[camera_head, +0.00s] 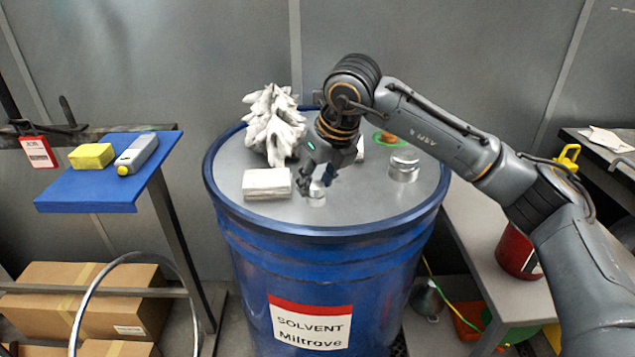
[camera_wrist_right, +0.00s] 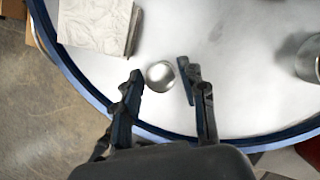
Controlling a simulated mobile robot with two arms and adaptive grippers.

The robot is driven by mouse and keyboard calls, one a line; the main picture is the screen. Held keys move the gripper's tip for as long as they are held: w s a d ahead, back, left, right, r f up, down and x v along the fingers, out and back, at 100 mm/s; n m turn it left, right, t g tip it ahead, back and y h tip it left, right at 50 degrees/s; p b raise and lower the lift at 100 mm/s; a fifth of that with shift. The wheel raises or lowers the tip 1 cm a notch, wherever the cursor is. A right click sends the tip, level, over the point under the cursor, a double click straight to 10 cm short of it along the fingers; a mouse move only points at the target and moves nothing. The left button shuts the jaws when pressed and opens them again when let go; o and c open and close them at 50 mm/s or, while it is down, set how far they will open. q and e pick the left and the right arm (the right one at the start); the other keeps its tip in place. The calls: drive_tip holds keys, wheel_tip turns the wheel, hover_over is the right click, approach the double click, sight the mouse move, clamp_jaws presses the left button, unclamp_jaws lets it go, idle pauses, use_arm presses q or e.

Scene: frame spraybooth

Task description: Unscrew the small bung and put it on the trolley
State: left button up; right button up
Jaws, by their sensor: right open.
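The small bung (camera_head: 317,196) is a round silvery metal cap on the near part of the blue solvent drum's grey lid (camera_head: 345,208). In the wrist view the small bung (camera_wrist_right: 160,76) shows between the tips of my right gripper (camera_wrist_right: 158,82), with a gap on each side. My right gripper (camera_head: 322,182) is open and points down just over the bung; its fingers hide part of it in the head view. I cannot tell how far its tips reach down beside it. The left gripper is not in view. No trolley can be named with certainty.
At left, a blue shelf (camera_head: 75,192) holds a yellow sponge (camera_head: 92,156) and grey device (camera_head: 137,154). A red can (camera_head: 517,252) stands on the grey right-hand surface (camera_head: 468,228).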

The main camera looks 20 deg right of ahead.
drive_tip(key=m+h+b, duration=0.1)
drive_tip(key=m, duration=0.2)
drive_tip(key=shift+f+m, duration=0.1)
drive_tip(key=shift+m, duration=0.3)
drive_tip(key=shift+m+h, duration=0.5)
drive_tip(key=shift+m, duration=0.1)
drive_tip(key=shift+a+m, duration=0.1)
drive_tip(key=shift+m, duration=0.3)
drive_tip(key=m+h+b, duration=0.1)
drive_tip(key=m, duration=0.1)
drive_tip(key=shift+m, duration=0.3)
drive_tip(key=shift+m+g+h, duration=0.3)
drive_tip(key=shift+m+h, duration=0.2)
drive_tip(key=shift+m, duration=0.3)
drive_tip(key=shift+w+a+m, duration=0.1)
drive_tip(key=shift+m, duration=0.6)
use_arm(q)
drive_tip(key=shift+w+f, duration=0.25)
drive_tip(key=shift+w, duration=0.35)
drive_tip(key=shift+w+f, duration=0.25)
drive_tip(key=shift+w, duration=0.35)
use_arm(e)
drive_tip(key=shift+c, duration=0.5)
